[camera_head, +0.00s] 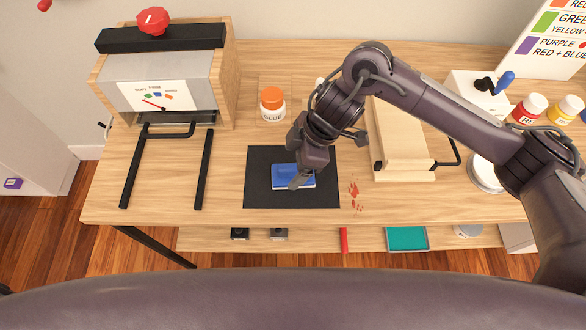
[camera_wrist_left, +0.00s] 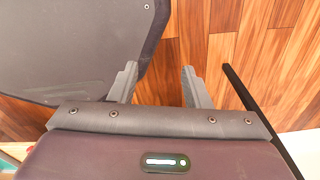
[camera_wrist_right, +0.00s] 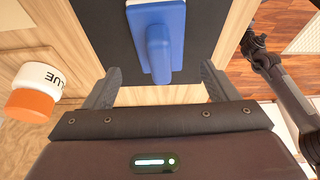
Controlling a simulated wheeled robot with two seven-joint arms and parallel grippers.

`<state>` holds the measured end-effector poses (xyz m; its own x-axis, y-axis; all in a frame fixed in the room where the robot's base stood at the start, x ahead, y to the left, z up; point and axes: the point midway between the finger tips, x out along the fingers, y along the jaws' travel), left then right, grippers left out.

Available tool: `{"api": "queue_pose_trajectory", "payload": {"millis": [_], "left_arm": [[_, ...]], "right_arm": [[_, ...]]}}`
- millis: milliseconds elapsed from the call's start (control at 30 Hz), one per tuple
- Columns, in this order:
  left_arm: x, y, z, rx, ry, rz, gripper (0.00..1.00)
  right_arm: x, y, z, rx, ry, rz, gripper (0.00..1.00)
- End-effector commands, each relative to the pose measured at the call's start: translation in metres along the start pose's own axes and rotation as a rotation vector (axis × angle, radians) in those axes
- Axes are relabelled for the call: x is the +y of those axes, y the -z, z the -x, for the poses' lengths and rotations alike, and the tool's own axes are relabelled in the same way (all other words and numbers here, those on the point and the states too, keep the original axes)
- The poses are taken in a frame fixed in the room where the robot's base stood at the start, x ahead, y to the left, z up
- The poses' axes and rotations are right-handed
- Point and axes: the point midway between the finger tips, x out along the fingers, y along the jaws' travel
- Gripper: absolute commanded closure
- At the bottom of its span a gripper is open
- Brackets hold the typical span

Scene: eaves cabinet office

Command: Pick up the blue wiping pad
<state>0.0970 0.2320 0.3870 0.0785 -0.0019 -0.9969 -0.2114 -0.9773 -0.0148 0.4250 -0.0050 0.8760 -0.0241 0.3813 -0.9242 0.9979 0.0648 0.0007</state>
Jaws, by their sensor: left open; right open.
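The blue wiping pad (camera_head: 283,184) lies on a black mat (camera_head: 262,200) on the wooden table, with a blue handle on its top. It also shows in the right wrist view (camera_wrist_right: 158,42), handle toward me. My right gripper (camera_head: 300,180) is above the pad and partly covers its right end. In the right wrist view the right gripper (camera_wrist_right: 158,88) is open, its fingers on either side of the handle's line, with nothing between them. My left gripper (camera_wrist_left: 158,82) is open and empty over the wooden floor, away from the table. It does not show in the head view.
A glue bottle (camera_head: 272,105) with an orange cap stands behind the mat. A press-like box (camera_head: 165,75) with black rails is at the left. A wooden block stand (camera_head: 400,145) is right of the mat, and paint jars (camera_head: 530,108) stand farther right. Red smears (camera_head: 355,192) mark the table.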

Motion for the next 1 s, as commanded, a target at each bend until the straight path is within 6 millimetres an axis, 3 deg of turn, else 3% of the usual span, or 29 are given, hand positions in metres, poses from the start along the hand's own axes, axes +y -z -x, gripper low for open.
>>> {"api": "queue_pose_trajectory", "payload": {"millis": [233, 533, 900, 1000], "left_arm": [[0.001, -0.001, 0.006, -0.003, -0.001, -0.002, 0.56], [-0.002, 0.021, 0.006, 0.031, 0.002, -0.002, 0.56], [0.000, 0.012, 0.006, 0.017, 0.000, -0.002, 0.56], [0.000, 0.010, 0.006, 0.014, 0.000, -0.002, 0.56]], "right_arm": [[-0.003, -0.004, -0.035, 0.000, 0.000, -0.001, 0.20], [-0.003, -0.005, -0.041, 0.000, -0.002, 0.000, 0.20], [-0.003, -0.005, -0.041, 0.000, -0.002, 0.000, 0.67], [-0.003, -0.005, -0.041, 0.001, -0.002, 0.000, 0.69]]}}
